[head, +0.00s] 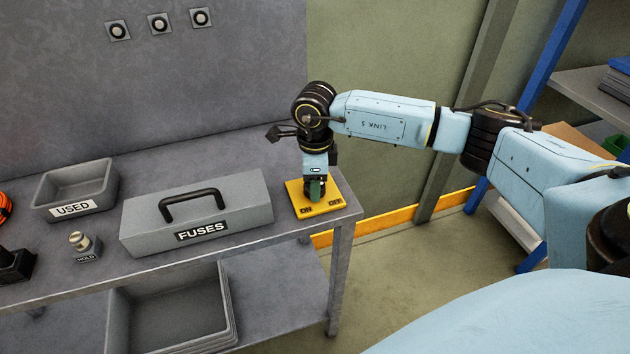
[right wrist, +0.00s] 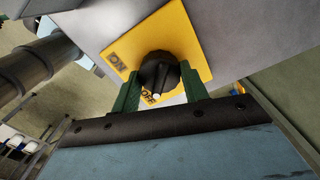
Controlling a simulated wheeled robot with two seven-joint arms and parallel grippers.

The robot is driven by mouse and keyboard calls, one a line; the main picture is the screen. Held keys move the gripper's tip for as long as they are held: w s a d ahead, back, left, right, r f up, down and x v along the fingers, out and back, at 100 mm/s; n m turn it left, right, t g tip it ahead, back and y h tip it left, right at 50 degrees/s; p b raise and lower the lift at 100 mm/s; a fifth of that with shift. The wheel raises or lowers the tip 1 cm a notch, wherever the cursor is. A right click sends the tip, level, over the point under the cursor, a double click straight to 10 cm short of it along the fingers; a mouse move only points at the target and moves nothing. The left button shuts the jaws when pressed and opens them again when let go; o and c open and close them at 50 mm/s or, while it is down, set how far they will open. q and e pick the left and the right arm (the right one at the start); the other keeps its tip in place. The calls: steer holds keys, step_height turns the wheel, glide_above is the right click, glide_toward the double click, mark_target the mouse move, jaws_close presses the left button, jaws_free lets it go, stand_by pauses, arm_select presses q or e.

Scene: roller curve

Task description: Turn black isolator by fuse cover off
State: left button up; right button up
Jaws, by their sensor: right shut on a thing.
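The black isolator (right wrist: 160,70) is a round ribbed knob on a yellow plate (right wrist: 195,35) marked ON and OFF. The plate (head: 333,195) lies at the right end of the grey bench, beside the fuse cover. My right gripper (head: 316,188) points down over the plate and hides most of the knob in the head view. In the right wrist view its green fingers (right wrist: 160,74) are shut on the knob, one on each side. The knob's white pointer mark is by the OFF label. The grey fuse cover (head: 250,197), labelled FUSES, has a black handle. My left gripper is not in view.
A grey tray (head: 107,194) labelled USED stands at the back left. A small fitting on a HOLD block (head: 80,242) is in front of it. A grey bin (head: 170,330) sits below the bench top. The bench ends just right of the yellow plate.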

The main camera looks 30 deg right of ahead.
steer(key=o, duration=1)
steer(key=shift+r, duration=0.1)
step_height(320, 180, up, 13)
steer(key=shift+r, duration=0.15)
steer(key=shift+a, duration=0.1)
